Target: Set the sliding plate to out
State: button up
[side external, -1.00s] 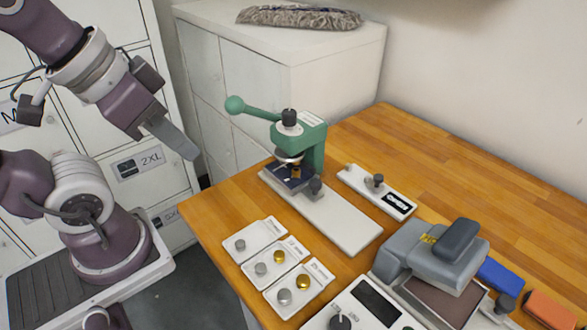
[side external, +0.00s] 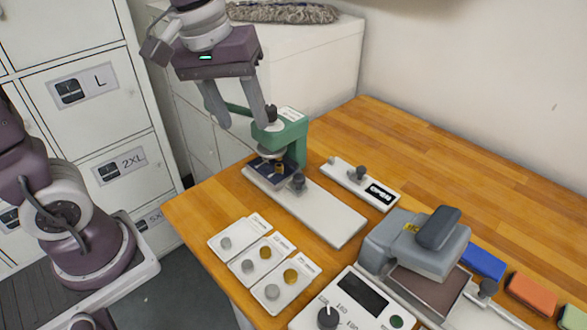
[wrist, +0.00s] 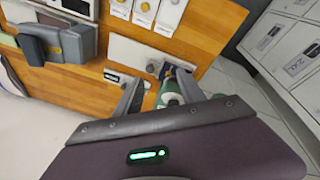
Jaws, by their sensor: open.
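The green press (side external: 290,128) stands on a long white base (side external: 330,214). The sliding plate, dark blue with a grey knob (side external: 298,181), sits at the back end of this base under the press head. The base's front stretch is bare. In the wrist view the white base (wrist: 125,50) shows beyond the fingers, and the green press (wrist: 170,88) shows partly between them. My gripper (side external: 243,122) is open and empty, above and beside the press head, with its fingers in front of the press's lever. It also shows in the wrist view (wrist: 153,78).
A small white board with a knob (side external: 361,174) lies right of the press. Several coin trays (side external: 235,237) lie in front, with a control box (side external: 350,298) and a grey heat press (side external: 415,245) at the right. Free wood (side external: 440,165) lies behind. A white cabinet (side external: 320,60) stands at the back.

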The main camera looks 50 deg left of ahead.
aim_at(300, 177)
jog(key=w+f+n+g, duration=0.1)
jog(key=w+f+n, duration=0.1)
jog(key=w+f, duration=0.1)
jog(key=w+d+f+n+g, duration=0.1)
jog(key=w+f+n, duration=0.1)
jog(key=w+f, duration=0.2)
jog(key=w+f+n, duration=0.2)
jog(key=w+f, duration=0.1)
jog(key=w, duration=0.1)
jog(key=shift+d+f+g, duration=0.35)
jog(key=shift+f+g, duration=0.05)
jog(key=shift+n, duration=0.4)
notch_tip(300, 177, down, 8)
jog(key=shift+w+r, duration=0.15)
jog(key=shift+r, duration=0.1)
jog(key=shift+c, duration=0.2)
grip_shut()
jog(key=shift+d, duration=0.1)
